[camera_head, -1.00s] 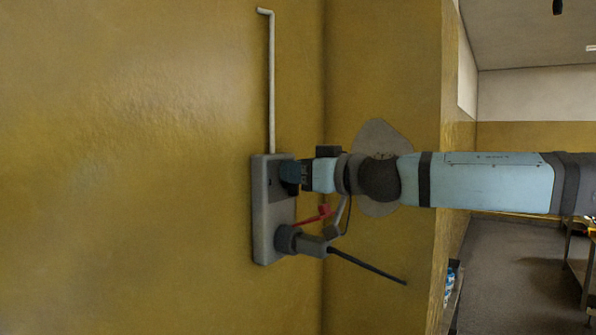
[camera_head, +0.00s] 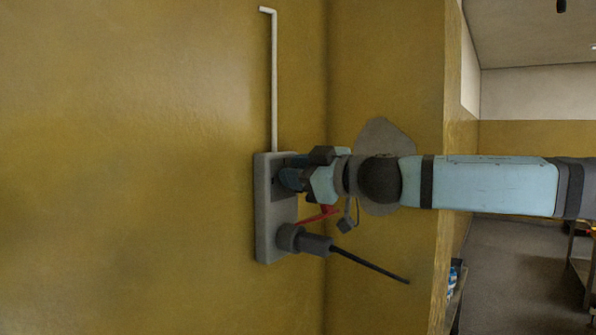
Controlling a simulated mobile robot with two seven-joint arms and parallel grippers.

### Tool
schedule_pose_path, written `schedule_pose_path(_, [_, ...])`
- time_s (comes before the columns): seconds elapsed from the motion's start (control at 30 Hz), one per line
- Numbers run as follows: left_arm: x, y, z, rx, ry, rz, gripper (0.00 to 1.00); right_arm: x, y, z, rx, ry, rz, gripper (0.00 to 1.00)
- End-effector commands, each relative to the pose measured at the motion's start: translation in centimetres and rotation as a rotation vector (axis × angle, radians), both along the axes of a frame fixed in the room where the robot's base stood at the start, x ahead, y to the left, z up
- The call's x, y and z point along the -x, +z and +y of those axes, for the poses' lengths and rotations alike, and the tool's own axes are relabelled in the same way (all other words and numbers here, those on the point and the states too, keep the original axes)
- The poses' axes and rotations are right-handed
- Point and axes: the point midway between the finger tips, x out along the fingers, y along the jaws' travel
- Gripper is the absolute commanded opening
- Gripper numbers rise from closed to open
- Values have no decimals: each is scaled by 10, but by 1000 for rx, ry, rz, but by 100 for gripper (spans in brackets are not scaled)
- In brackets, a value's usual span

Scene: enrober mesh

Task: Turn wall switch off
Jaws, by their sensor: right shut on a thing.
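The wall switch is a grey box (camera_head: 265,215) fixed upright on the yellow wall, with a white conduit running up from its top. My left gripper is not in view.
A dark plug (camera_head: 306,241) with a black cable sticks out of the box's lower part, just below my gripper. A red piece (camera_head: 318,215) hangs between them. A wall corner stands close behind my arm. Open floor lies at far right.

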Motion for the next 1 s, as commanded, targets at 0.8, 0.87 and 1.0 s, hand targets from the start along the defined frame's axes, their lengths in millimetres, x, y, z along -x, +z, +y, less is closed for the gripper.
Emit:
schedule_pose_path(0.8, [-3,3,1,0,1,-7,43,1,-1,1,48,0,-65,38])
schedule_pose_path(0.87, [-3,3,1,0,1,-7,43,1,-1,1,48,0,-65,38])
schedule_pose_path(1.0, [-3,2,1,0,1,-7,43,1,-1,0,47,-1,-66,38])
